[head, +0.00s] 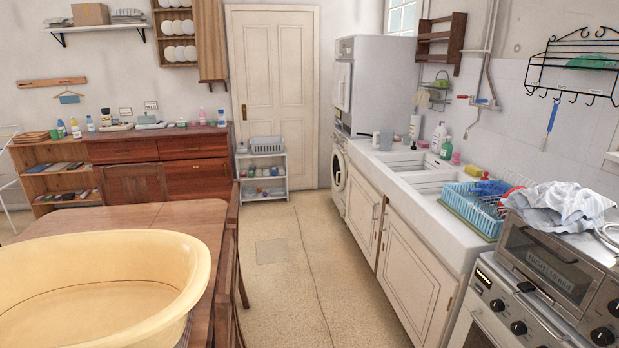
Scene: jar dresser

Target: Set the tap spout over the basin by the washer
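The wall tap (487,103) is on the tiled wall above the white counter, with red and blue parts beside it and pipes rising above. A thin spout seems to run down and left from it (473,125); which basin it points at is hard to tell. The sink has two basins: the far basin (402,163) is nearer the white washer (339,180), and the near basin (432,184) is nearer the dish rack. My gripper is not in view.
A blue dish rack (478,208) stands at the sink's near end, beside a toaster oven (555,265) with a cloth on top. Bottles (446,149) line the wall side. A wooden table (180,217) with a yellow tub (95,285) fills the left; the floor (290,260) between is clear.

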